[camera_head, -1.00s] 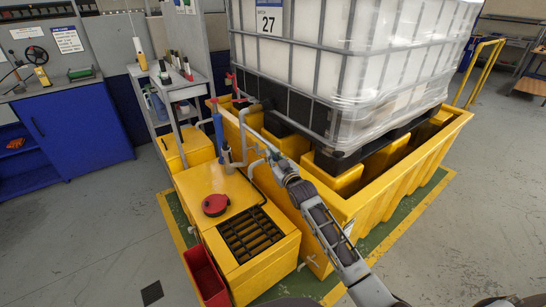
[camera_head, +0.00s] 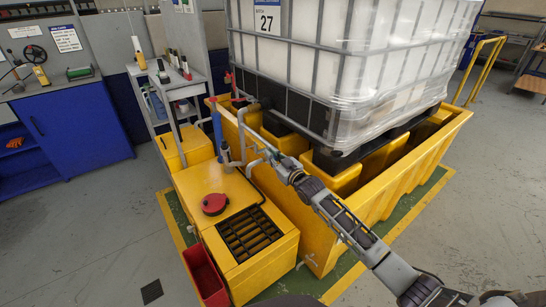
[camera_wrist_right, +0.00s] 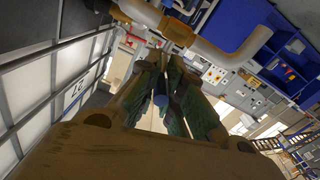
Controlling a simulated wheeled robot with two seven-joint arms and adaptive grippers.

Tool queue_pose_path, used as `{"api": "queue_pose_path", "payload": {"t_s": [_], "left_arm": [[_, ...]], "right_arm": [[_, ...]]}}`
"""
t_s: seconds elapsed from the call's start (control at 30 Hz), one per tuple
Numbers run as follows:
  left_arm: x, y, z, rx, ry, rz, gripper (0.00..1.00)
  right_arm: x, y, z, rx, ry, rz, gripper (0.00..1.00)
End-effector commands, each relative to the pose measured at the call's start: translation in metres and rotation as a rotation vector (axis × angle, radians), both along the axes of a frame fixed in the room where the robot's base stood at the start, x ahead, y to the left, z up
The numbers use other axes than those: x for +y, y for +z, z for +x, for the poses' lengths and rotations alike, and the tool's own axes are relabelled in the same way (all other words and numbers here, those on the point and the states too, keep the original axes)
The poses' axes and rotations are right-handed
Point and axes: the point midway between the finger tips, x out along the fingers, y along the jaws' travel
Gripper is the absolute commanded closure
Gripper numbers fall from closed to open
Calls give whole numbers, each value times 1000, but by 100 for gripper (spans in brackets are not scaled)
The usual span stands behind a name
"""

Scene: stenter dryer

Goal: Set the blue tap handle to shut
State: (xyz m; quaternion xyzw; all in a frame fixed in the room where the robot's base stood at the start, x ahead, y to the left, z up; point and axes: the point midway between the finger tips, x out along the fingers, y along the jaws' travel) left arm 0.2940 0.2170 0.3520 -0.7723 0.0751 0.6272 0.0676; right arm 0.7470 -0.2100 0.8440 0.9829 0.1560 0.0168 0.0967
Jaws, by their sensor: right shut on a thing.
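My right gripper (camera_head: 268,154) reaches in from the lower right to the grey pipework above the yellow box. In the right wrist view its two fingers (camera_wrist_right: 164,62) are closed together, with a small blue piece, which looks like the blue tap handle (camera_wrist_right: 160,100), showing between them. A brass fitting (camera_wrist_right: 178,30) on a grey pipe (camera_wrist_right: 235,50) lies just beyond the fingertips. In the head view the gripper hides the handle, so its angle cannot be told. My left gripper is in neither view.
A caged white tank (camera_head: 300,85) stands in a yellow bund (camera_head: 400,190) at the right. A yellow box (camera_head: 205,180) with a red cap (camera_head: 214,204) and black grate (camera_head: 250,235) is in front. A blue upright cylinder (camera_head: 217,128) stands beside the pipes.

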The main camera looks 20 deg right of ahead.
Motion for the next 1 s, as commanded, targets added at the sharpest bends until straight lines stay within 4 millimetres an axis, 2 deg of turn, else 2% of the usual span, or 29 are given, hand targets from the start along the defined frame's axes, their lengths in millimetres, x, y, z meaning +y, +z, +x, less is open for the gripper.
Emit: {"api": "queue_pose_path", "payload": {"t_s": [0.03, 0.73, 0.77, 0.9, 0.97, 1.0], "left_arm": [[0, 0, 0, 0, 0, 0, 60], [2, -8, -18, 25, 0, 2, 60], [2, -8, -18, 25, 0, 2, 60], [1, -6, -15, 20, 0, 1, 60], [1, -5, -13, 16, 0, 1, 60], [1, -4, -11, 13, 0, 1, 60]], "right_arm": [[2, 12, 1, -21, 11, 4, 100], [-3, 9, 1, -12, 49, 5, 100], [-4, 9, 1, -12, 49, 5, 90], [-4, 7, 1, -9, 49, 4, 72], [-4, 6, 1, -6, 48, 3, 66], [-4, 5, 0, -5, 49, 3, 66]]}}
